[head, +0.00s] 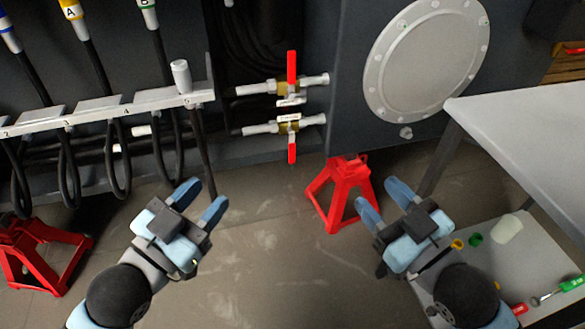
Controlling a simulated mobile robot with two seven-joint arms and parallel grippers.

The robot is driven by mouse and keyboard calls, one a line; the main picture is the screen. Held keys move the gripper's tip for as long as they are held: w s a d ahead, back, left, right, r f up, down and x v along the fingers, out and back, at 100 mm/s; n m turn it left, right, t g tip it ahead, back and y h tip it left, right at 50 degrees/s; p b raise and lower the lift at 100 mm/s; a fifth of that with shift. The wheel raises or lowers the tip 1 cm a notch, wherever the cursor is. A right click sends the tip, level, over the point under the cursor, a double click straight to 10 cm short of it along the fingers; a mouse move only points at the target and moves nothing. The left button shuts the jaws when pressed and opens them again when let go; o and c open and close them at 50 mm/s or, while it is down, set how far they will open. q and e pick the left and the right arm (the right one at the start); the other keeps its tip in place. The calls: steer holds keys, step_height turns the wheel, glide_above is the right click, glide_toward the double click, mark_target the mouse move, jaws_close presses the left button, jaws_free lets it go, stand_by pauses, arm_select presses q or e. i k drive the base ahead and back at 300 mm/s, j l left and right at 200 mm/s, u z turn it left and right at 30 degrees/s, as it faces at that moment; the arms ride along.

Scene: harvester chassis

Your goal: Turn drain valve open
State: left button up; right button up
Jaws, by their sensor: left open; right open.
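Two valves with red lever handles sit one above the other on the chassis wall. The upper valve's red handle (292,72) points up, across its pipe. The lower valve's red handle (292,149) points down, also across its pipe. Each valve has a small white tag, too small to read, so I cannot tell which is the drain valve. My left gripper (204,199) is open and empty, below and left of the valves. My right gripper (378,201) is open and empty, below and right of the valves, in front of a red jack stand. Neither touches a valve.
The red jack stand (343,190) stands below the valves; another red stand (38,256) is at left. A grey rail (100,108) with hanging black hoses is at left. A grey table (530,120) and a low shelf with tools (540,262) are at right.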

mark_target(291, 144)
steer(key=i+j+u, duration=0.1)
steer(key=j, duration=0.3)
steer(key=i+j+u, duration=0.15)
steer(key=i+j, duration=0.15)
steer(key=i+j+u, duration=0.1)
steer(key=j, duration=0.35)
steer(key=i, duration=0.1)
